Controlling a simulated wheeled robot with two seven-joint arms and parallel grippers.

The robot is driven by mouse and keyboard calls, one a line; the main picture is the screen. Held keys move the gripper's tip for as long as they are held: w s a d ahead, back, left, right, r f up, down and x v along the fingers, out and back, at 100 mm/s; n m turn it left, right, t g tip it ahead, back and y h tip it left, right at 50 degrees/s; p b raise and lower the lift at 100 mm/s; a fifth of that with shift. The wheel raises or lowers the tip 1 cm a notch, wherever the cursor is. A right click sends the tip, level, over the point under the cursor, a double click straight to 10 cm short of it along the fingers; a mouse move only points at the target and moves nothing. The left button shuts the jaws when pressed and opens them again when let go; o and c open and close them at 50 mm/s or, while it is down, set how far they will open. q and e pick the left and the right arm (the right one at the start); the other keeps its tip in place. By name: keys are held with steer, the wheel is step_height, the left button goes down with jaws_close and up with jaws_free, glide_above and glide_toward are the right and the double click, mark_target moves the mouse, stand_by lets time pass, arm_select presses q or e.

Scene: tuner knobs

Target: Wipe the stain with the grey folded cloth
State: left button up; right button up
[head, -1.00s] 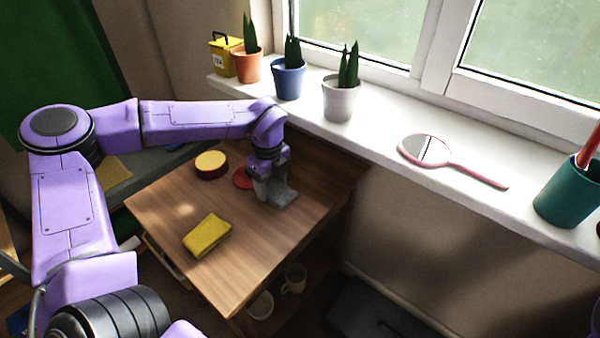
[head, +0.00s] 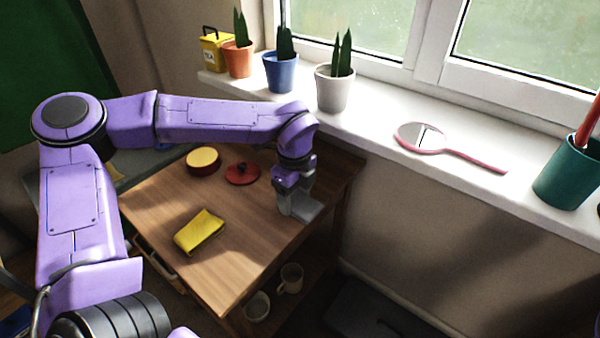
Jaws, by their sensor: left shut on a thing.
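My left gripper (head: 291,197) is low over the right edge of the wooden table, near the wall under the sill. It is shut on the grey folded cloth (head: 307,213), which shows as a grey block at its fingers. The fingers partly hide the cloth, and I cannot tell whether it touches the tabletop. I cannot make out a stain on the visible wood; the cloth or my arm may cover it. My right gripper is not in view.
On the table (head: 230,268) are a yellow folded cloth (head: 200,231), a yellow-topped red tin (head: 203,160) and a red lid with a dark knob (head: 242,174). Mugs (head: 290,279) stand below. The sill holds potted plants (head: 334,90) and a pink hand mirror (head: 424,138).

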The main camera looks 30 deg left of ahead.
arm_select(q)
steer(key=shift+s+d, duration=0.1)
steer(key=shift+d, duration=0.35)
step_height(320, 180, up, 3)
steer(key=shift+f+p, duration=0.1)
steer(key=shift+p, duration=0.85)
steer(key=shift+a+r+p, duration=0.1)
steer(key=shift+r+p, duration=1.95)
steer(key=shift+r, duration=0.65)
